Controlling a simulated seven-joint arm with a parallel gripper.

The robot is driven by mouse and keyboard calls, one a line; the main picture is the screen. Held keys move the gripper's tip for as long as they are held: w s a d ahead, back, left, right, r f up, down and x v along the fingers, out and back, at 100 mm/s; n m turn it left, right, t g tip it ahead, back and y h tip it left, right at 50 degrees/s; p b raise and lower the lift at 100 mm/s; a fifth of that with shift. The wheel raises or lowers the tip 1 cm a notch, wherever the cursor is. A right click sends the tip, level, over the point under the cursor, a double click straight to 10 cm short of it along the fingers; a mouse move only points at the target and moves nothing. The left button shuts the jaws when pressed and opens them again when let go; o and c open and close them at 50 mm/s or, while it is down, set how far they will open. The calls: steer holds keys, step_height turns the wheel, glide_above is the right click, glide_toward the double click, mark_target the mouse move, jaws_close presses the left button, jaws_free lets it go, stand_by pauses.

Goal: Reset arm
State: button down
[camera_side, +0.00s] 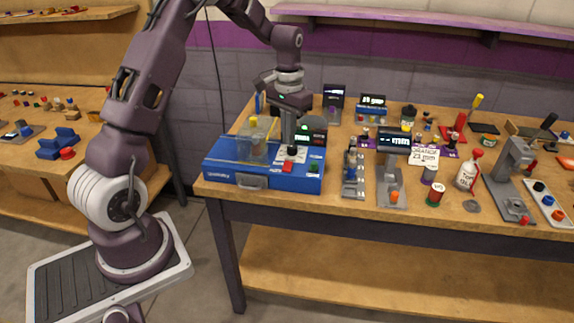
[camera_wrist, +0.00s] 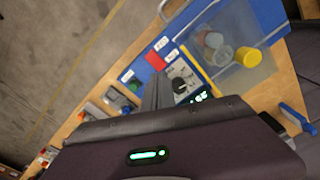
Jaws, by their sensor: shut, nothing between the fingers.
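My gripper (camera_side: 291,150) is shut and empty, pointing down over the right part of a blue machine base (camera_side: 222,170) on the near left of the workbench. In the side view its tips are at a black knob beside a red button (camera_side: 288,166); I cannot tell whether they touch. In the wrist view the shut fingers (camera_wrist: 157,95) reach towards the panel with a black knob (camera_wrist: 180,86), a red button (camera_wrist: 154,61) and a green button (camera_wrist: 134,84).
A clear box (camera_side: 252,146) with a yellow-topped part stands on the blue base, left of my gripper. Grey fixtures (camera_side: 391,180), a white bottle (camera_side: 469,170) and several small tools crowd the bench to the right. A purple shelf (camera_side: 420,17) runs along the wall behind.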

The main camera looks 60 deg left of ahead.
steer(key=shift+r, duration=0.35)
steer(key=s+d+r+m+t, duration=0.1)
steer(key=s+d+r, duration=0.35)
steer(key=r, duration=0.25)
steer(key=s+d+r+t, duration=0.1)
steer(key=s+d+r, duration=0.3)
steer(key=d+r, duration=0.2)
steer(key=s+d+r+m+t, duration=0.1)
steer(key=s+d, duration=0.3)
steer(key=s, duration=0.5)
steer(key=s+d+m+t, duration=0.1)
steer(key=s+d, duration=0.3)
steer(key=s, duration=0.5)
steer(key=shift+s+d+r+t, duration=0.15)
steer(key=shift+d+r+t, duration=0.2)
steer(key=shift+t, duration=0.45)
steer(key=shift+a+r, duration=0.1)
